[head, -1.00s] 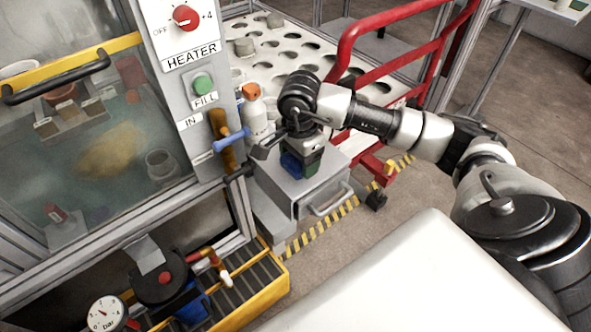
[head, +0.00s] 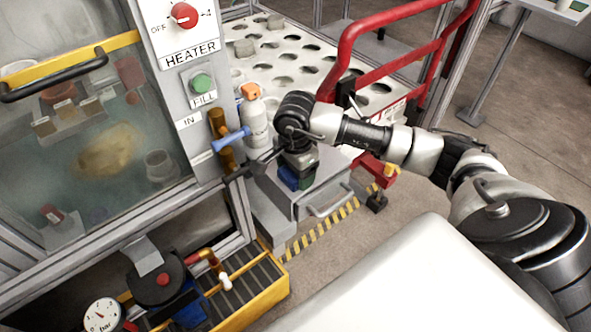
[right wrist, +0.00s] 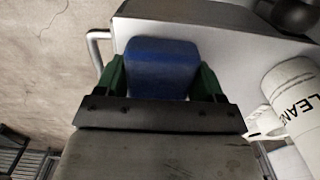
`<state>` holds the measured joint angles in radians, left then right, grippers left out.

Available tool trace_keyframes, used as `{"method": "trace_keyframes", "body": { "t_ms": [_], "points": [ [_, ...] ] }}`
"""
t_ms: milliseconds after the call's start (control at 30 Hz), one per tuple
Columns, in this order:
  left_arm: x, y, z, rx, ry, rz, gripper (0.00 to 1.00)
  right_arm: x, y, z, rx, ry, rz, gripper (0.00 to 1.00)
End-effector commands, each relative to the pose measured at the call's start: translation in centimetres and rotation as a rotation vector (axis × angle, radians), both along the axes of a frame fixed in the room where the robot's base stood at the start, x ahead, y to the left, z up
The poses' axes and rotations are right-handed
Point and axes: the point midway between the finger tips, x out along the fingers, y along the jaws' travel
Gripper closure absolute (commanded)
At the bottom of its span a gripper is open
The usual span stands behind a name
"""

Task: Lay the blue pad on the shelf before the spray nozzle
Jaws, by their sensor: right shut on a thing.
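The blue pad (head: 288,178) is held in my right gripper (head: 297,176), whose green fingers are shut on its two sides. In the right wrist view the blue pad (right wrist: 162,68) sits between the green fingertips, over the pale grey shelf surface (right wrist: 235,45). In the head view the pad is just above or on the grey shelf (head: 268,187); I cannot tell if it touches. A brass fitting with a blue nozzle (head: 232,139) is on the panel post, left of my gripper. My left gripper is not in view.
A white bottle with an orange top (head: 256,122) stands close behind my right gripper. A red rail (head: 390,28) runs behind my arm. A handle (head: 331,203) sticks out from the shelf's front. A yellow-edged grate (head: 255,290) lies at front left.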

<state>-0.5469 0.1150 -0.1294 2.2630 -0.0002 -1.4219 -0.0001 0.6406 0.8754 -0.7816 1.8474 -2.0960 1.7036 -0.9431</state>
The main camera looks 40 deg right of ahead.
Motion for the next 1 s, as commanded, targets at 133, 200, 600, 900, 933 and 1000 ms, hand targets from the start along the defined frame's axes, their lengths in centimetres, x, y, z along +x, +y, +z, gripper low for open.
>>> {"method": "trace_keyframes", "body": {
  "t_ms": [133, 200, 600, 900, 933, 1000],
  "points": [
    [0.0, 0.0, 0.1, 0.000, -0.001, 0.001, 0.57, 0.0, 0.0, 0.0, 0.000, 0.000, 0.000, 0.12],
    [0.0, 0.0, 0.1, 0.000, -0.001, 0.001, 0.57, 0.0, 0.0, 0.0, 0.000, 0.000, 0.000, 0.06],
    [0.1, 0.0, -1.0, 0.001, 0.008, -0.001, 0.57, 0.1, 0.0, 0.9, 0.000, -0.003, 0.000, 0.06],
    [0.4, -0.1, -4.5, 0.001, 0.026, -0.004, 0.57, 0.1, 0.0, 7.5, -0.001, -0.005, 0.000, 0.06],
    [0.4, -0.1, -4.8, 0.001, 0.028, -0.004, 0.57, 0.1, 0.0, 8.1, -0.001, -0.006, 0.000, 0.06],
    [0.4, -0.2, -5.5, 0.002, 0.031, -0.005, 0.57, 0.1, 0.0, 9.4, -0.001, -0.004, 0.000, 0.06]
  ]
}}
